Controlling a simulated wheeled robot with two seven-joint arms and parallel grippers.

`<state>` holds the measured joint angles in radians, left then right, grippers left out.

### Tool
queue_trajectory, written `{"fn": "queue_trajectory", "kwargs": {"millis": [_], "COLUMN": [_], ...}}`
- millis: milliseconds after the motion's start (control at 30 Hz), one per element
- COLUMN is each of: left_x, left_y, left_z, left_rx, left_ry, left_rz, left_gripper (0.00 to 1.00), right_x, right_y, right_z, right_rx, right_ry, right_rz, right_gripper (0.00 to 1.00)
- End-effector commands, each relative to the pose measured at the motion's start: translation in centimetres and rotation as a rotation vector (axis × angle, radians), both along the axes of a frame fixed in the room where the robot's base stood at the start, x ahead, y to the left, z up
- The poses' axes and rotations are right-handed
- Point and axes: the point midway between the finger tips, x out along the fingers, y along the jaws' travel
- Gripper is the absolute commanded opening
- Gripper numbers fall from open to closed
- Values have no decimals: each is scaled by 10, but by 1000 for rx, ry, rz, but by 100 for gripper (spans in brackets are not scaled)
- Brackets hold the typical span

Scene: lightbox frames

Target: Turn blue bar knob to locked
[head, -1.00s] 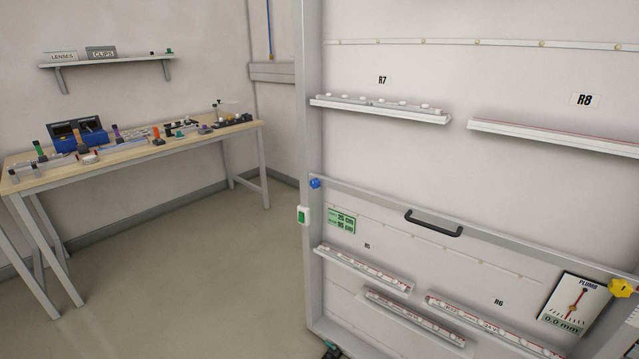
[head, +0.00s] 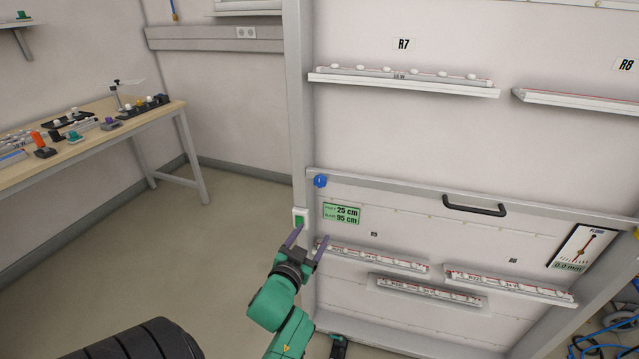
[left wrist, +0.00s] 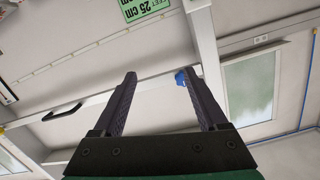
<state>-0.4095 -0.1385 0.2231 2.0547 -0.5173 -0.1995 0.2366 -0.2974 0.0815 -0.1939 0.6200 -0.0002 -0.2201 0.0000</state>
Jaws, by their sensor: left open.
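The blue knob (head: 320,181) sits at the left end of the grey crossbar, by the left post of the panel frame. It also shows in the left wrist view (left wrist: 181,78), beside the inner side of the right-hand finger and partly hidden by it. My left gripper (head: 309,238) is open, with purple fingers, and sits below the knob in the head view. Nothing is between its fingers that I can see it touch. The knob's bar direction is too small to tell. My right gripper is not in view.
A white box with a green face (head: 300,217) is on the left post near my left fingers. A green display (head: 342,213) and a black handle (head: 474,205) are on the panel. Light rails (head: 373,261) stick out below. A workbench (head: 150,118) stands at left, with open floor between.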

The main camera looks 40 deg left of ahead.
Motion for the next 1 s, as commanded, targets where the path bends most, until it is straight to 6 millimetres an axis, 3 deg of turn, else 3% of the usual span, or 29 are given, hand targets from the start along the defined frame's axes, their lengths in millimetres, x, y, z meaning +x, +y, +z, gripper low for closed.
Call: {"fn": "queue_trajectory", "kwargs": {"millis": [33, 67, 167, 333, 700, 833, 1000], "left_x": [-6, -10, -11, 15, 102, 117, 120], "left_y": [8, 12, 18, 30, 67, 73, 74], "left_z": [30, 43, 64, 67, 65, 64, 63], "left_rx": [26, 39, 60, 62, 58, 57, 58], "left_ry": [-51, -74, -109, -113, -111, -111, -109], "left_rz": [25, 37, 53, 53, 53, 52, 51], "left_gripper": [75, 75, 75, 75, 75, 75, 75], "right_x": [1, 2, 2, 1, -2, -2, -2], "right_y": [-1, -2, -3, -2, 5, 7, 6], "right_z": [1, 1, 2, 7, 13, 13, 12], "right_rx": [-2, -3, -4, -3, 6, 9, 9], "right_ry": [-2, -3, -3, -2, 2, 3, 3], "right_rz": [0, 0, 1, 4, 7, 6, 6], "right_gripper": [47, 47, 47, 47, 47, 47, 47]}}
